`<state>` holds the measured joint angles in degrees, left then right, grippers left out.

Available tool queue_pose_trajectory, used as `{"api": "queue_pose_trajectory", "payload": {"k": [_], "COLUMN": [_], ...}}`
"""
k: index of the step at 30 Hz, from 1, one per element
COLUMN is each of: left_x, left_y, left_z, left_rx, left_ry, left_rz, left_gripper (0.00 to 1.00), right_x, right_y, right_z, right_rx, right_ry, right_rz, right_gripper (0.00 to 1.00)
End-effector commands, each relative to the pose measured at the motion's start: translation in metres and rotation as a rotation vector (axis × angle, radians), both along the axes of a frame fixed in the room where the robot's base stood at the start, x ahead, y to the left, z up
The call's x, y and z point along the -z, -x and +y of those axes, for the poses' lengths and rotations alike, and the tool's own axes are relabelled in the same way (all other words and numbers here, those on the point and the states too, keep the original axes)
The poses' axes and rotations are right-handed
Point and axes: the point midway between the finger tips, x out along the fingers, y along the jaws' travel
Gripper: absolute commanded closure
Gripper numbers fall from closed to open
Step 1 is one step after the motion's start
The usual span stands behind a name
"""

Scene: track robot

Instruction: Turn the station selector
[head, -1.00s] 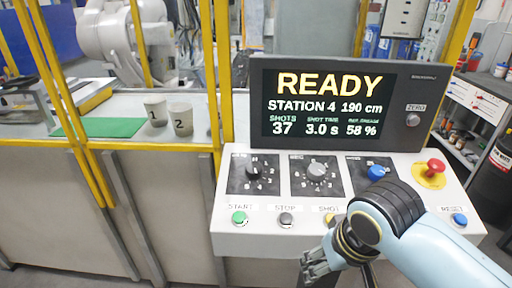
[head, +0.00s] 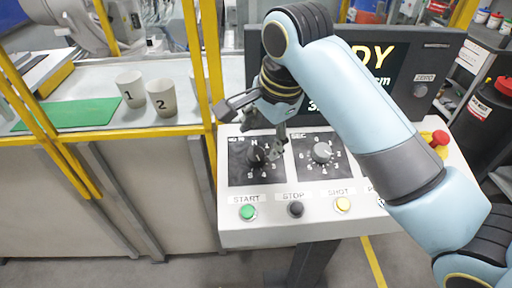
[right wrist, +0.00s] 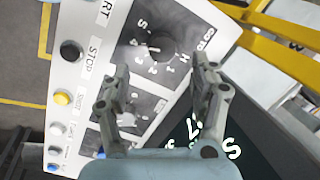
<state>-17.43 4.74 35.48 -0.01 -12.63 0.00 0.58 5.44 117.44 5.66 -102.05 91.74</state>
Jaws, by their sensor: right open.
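The station selector (head: 257,155) is a black knob on a dark dial plate with a ring of white marks, at the left end of the sloping panel. It also shows in the right wrist view (right wrist: 160,45), just beyond the fingertips, under a label reading GO TO. My right gripper (head: 252,128) is open and empty, above the selector's plate. In the right wrist view its fingers (right wrist: 160,66) stand apart with the knob ahead of the gap; I see no contact. My left gripper is not in view.
A grey SEC knob (head: 322,152) is right of the selector. Below are the green START (head: 248,212), black STOP (head: 295,209) and yellow SHOT (head: 343,204) buttons. A red emergency button (head: 440,138) is far right. My arm hides part of the display (head: 432,75). A yellow post (head: 211,60) stands left.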

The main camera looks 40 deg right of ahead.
Motion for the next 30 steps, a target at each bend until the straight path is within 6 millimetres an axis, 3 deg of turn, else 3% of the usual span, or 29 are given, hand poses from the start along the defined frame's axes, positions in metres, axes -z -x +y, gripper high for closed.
{"api": "queue_pose_trajectory", "payload": {"k": [4, 9, 15, 21, 30], "left_x": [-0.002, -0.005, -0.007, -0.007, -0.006], "left_y": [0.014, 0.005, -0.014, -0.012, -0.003], "left_z": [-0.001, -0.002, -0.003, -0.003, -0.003], "left_rx": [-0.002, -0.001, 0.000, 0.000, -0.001], "left_ry": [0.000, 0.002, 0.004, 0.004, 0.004], "left_rz": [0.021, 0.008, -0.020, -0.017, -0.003], "left_gripper": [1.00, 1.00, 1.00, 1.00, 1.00], "right_x": [0.029, 0.050, 0.059, 0.059, 0.059], "right_y": [-0.008, -0.015, -0.017, -0.017, -0.017], "right_z": [0.001, 0.001, 0.001, 0.001, 0.001], "right_rx": [-0.001, -0.001, -0.002, -0.003, -0.003], "right_ry": [-0.001, -0.001, 0.001, 0.001, 0.001], "right_rz": [0.002, 0.001, -0.002, -0.002, -0.002], "right_gripper": [0.38, 0.38, 0.38, 0.38, 0.77]}}
